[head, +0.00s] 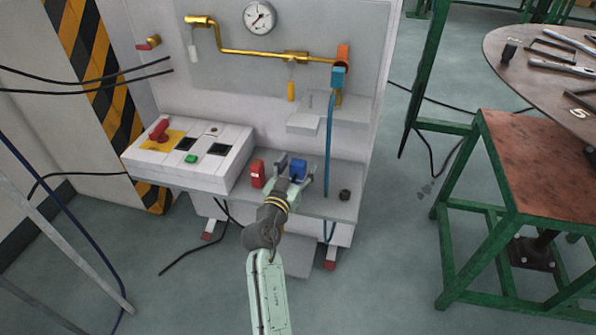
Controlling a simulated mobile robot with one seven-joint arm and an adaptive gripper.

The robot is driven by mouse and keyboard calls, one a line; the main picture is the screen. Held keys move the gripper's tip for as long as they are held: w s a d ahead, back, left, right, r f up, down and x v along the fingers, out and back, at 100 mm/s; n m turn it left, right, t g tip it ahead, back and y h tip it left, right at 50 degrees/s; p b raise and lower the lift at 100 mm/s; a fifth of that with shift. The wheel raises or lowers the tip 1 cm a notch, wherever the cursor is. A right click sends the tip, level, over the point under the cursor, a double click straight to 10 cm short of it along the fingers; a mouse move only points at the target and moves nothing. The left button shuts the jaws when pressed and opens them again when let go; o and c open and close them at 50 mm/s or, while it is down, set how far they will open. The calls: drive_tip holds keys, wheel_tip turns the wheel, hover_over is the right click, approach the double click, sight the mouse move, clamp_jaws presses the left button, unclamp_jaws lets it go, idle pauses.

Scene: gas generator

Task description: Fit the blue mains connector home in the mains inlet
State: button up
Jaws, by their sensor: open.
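A blue block-shaped part (298,168), which looks like the blue mains connector, is at the right front shelf of the white machine. My gripper (295,172) reaches it from the front with its fingers open, one on each side of the blue part. I cannot tell whether the fingers touch it. The gripper hides its lower part and what lies under it. I cannot clearly make out the mains inlet or whether the connector is in it.
A white control box (190,150) with a red switch and green button is left on the shelf (335,207). A blue hose (329,140) hangs behind and right of the gripper. A small dark knob (345,195) is at the right. Brass pipe (250,53) runs along the panel.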

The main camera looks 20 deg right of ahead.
drive_tip(key=shift+w+d, duration=0.3)
drive_tip(key=shift+w, duration=0.05)
drive_tip(key=c, duration=1.3)
drive_tip(key=shift+c, duration=0.5)
drive_tip(key=shift+r, duration=0.15)
